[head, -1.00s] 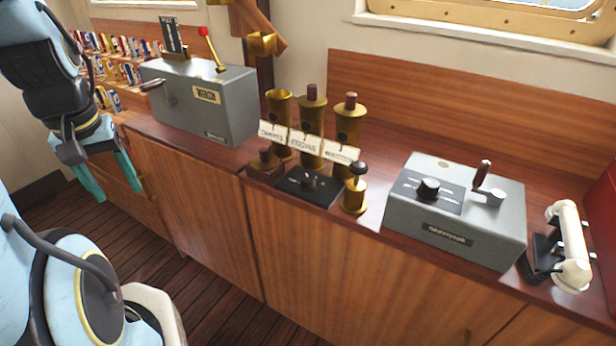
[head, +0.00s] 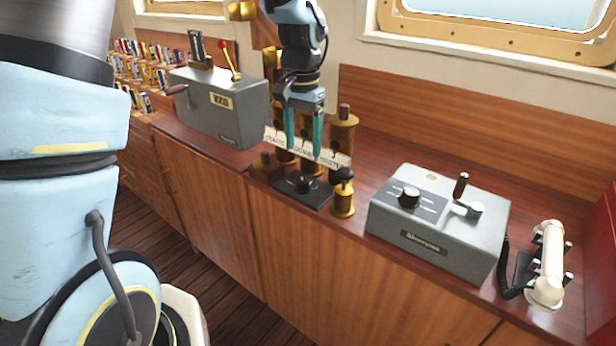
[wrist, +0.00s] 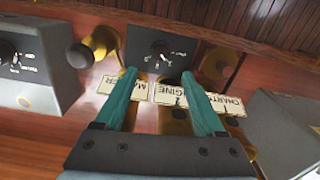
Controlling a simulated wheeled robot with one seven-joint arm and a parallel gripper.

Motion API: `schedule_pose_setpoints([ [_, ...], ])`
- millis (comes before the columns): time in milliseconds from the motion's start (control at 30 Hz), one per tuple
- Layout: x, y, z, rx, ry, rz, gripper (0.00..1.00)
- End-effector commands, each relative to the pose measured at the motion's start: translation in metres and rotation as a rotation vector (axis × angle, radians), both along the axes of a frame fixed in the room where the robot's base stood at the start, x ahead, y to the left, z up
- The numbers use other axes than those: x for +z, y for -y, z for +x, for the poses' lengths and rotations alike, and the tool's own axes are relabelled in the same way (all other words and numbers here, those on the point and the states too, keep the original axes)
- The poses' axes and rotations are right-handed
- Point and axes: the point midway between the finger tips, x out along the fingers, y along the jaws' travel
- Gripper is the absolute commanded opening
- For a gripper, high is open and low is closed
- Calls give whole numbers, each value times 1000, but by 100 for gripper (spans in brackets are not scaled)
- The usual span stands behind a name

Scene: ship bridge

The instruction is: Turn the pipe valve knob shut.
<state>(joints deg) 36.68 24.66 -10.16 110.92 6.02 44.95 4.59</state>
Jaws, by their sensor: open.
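A small black knob (head: 303,184) sits on a black plate (head: 318,196) at the front of the counter, before the brass speaking pipes (head: 343,130). In the wrist view the knob (wrist: 163,58) shows just beyond my fingertips. A brass post (head: 343,203) with a dark round top stands right of the plate. Which of these is the pipe valve knob is not marked legibly. My gripper (head: 303,150) is open and empty, with its teal fingers pointing down above and slightly behind the plate, apart from the knob. It partly hides the pipes and their white labels (head: 290,143).
A grey box with a red-tipped lever (head: 218,105) stands to the left. A grey box with a knob and lever (head: 438,222) stands to the right, then a white handset (head: 546,265). Counter between the post and right box is narrow.

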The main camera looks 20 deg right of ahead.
Motion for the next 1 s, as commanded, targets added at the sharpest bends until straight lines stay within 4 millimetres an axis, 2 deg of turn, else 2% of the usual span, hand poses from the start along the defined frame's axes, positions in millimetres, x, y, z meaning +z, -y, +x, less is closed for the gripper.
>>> schedule_pose_setpoints([
  [300, -58, -2, -1, 2, -4, 4, 72],
  [500, -85, -1, -1, 2, -2, 1, 72],
  [700, -94, -1, 0, 3, -1, -1, 72],
  [933, -94, -1, 0, 3, 1, -1, 72],
  [1000, -94, -1, 0, 3, 1, -1, 64],
])
